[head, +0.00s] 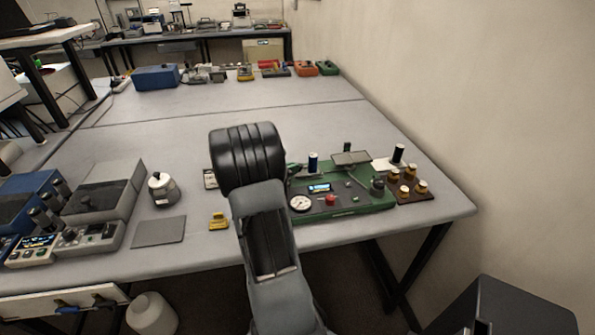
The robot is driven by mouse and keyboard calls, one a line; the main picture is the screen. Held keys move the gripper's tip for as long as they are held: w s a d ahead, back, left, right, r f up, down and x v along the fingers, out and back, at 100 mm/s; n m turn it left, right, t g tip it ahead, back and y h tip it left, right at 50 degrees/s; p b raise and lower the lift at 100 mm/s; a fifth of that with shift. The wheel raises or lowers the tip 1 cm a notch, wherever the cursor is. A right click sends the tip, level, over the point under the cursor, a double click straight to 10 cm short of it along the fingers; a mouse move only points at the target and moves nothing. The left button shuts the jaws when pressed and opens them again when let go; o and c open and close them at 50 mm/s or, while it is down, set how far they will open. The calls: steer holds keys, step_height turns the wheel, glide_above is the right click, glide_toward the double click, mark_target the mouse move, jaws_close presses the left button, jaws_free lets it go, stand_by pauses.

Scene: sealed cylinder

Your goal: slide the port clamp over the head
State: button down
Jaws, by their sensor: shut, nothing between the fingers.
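I cannot tell for certain which thing is the port clamp or the head. A green-based instrument (345,208) with a dark panel, a round gauge, a small lit screen and a red knob stands on the right of the table. A small yellow piece (219,221) lies on the table left of my arm. My gripper is hidden behind my own arm.
The grey table (160,125) is clear behind my arm. A flat grey plate (158,231) lies at front left, near grey and blue equipment (90,205). A brown block with several amber-capped vials (409,190) is right of the instrument. A wall closes the right side.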

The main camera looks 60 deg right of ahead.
steer(key=shift+s+d+r, duration=0.1)
stand_by(0.3)
steer(key=shift+a+r, duration=0.1)
steer(key=shift+a, duration=0.15)
steer(key=v, duration=1.3)
steer(key=shift+w+a, duration=0.3)
steer(key=shift+w, duration=0.05)
steer(key=f+m+y, duration=0.1)
steer(key=s+a+f+m+y, duration=0.2)
steer(key=f, duration=0.1)
steer(key=shift+f, duration=0.1)
steer(key=a+m+y, duration=0.1)
steer(key=a, duration=0.1)
steer(key=s+a+f+m+y, duration=0.1)
steer(key=a+m+y, duration=0.1)
steer(key=s+a+f+m+y, duration=0.1)
steer(key=a+m, duration=0.1)
steer(key=shift+s+a, duration=0.25)
steer(key=a+r+m+t+y, duration=0.3)
steer(key=a+r+t+y, duration=0.1)
steer(key=a, duration=0.5)
steer(key=s+a+r+m+t+y, duration=0.1)
steer(key=a+r+m+t+y, duration=0.2)
steer(key=a, duration=0.7)
steer(key=shift+s+a+r+t+y, duration=0.3)
steer(key=shift+r+t+y, duration=0.25)
steer(key=shift+t, duration=0.15)
